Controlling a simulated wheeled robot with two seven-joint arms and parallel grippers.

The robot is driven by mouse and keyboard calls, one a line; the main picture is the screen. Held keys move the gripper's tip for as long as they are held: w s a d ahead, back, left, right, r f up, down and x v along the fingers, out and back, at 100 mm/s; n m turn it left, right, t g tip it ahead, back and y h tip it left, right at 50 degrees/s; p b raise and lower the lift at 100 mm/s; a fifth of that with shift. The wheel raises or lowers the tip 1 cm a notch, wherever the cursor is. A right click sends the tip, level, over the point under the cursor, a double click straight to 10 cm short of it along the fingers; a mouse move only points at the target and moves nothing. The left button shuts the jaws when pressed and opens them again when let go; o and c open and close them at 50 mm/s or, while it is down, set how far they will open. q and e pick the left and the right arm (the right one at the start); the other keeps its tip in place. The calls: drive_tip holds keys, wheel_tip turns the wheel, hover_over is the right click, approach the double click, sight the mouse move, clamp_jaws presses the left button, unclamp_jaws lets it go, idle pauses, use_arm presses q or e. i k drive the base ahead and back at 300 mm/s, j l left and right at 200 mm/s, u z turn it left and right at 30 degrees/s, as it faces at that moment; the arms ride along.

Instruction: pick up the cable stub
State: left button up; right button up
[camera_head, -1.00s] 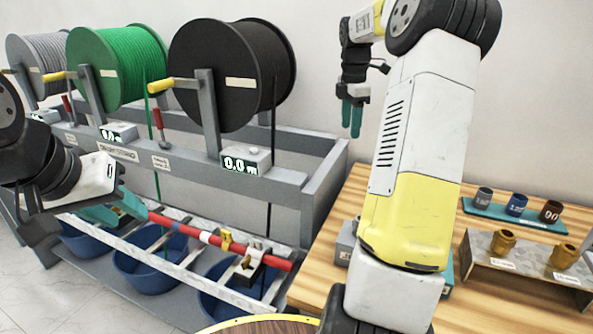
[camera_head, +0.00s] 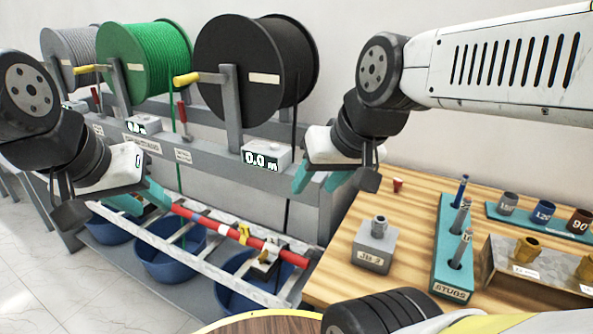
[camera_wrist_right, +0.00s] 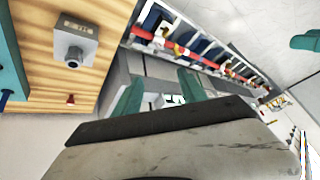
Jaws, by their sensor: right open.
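Several cable stubs stand upright in the teal rack marked STUBS (camera_head: 452,292) on the wooden table at right; the rear one (camera_head: 461,191) has a blue top, and the front one (camera_head: 461,250) is grey with a reddish label. My right gripper (camera_head: 314,187) is open and empty, left of the rack and apart from it, near the table's left edge. Its spread teal fingers also show in the right wrist view (camera_wrist_right: 160,82). My left gripper (camera_head: 153,209) looks open, its fingertips close to the left end of a red rod (camera_head: 208,222); I cannot tell whether they touch it.
Cable reels (camera_head: 250,80) stand behind at left.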

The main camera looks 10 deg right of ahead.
sight(467, 235)
drive_tip(key=z, duration=0.45)
drive_tip(key=l+z, duration=0.1)
drive_tip(key=z, duration=0.35)
drive_tip(key=l+z, duration=0.1)
drive_tip(key=z, duration=0.85)
